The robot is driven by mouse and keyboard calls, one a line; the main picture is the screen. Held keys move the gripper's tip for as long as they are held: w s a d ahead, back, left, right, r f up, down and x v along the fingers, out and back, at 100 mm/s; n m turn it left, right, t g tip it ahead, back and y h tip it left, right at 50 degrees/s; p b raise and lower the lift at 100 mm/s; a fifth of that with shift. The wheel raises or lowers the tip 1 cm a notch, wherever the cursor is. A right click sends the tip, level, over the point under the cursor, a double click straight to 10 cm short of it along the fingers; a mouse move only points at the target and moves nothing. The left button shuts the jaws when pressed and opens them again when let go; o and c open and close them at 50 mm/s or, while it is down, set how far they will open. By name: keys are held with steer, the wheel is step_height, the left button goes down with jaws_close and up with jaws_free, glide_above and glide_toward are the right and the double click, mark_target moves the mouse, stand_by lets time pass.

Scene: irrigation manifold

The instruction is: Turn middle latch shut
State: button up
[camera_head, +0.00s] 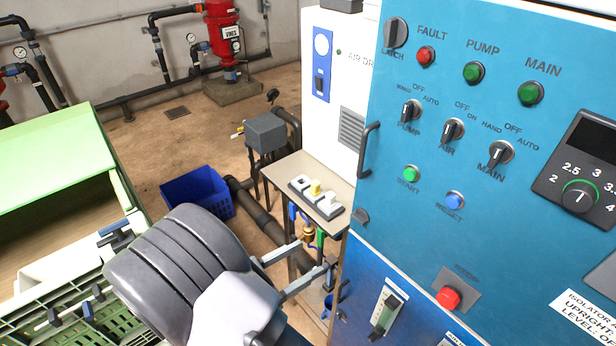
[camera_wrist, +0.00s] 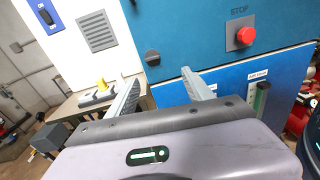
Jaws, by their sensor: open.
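A small dark latch (camera_head: 360,216) sits on the left edge of the blue cabinet, below the door handle. I take it for the middle latch; the wrist view also shows it (camera_wrist: 152,57), just beyond and between my fingertips. Its exact turn angle is too small to tell. A larger dark knob (camera_head: 396,33), labelled LATCH, is at the cabinet's upper left corner. My gripper (camera_head: 314,256) is open and empty, below and left of the small latch in the head view. Its two fingers in the wrist view (camera_wrist: 161,78) point at the cabinet, apart from the latch.
A black door handle (camera_head: 368,150) stands out above the small latch. A red stop button (camera_head: 448,298) is to its lower right. A small table (camera_head: 325,178) with switches stands left of the cabinet. A blue crate (camera_head: 197,192) is on the floor.

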mark_target(357, 219)
steer(key=shift+n+t+y, duration=0.3)
steer(key=shift+n+t, duration=0.4)
steer(key=x, duration=1.6)
steer(key=shift+w+f, duration=0.25)
steer(key=shift+w, duration=0.2)
steer(key=shift+a, duration=0.1)
steer(key=shift+c, duration=0.2)
jaws_close()
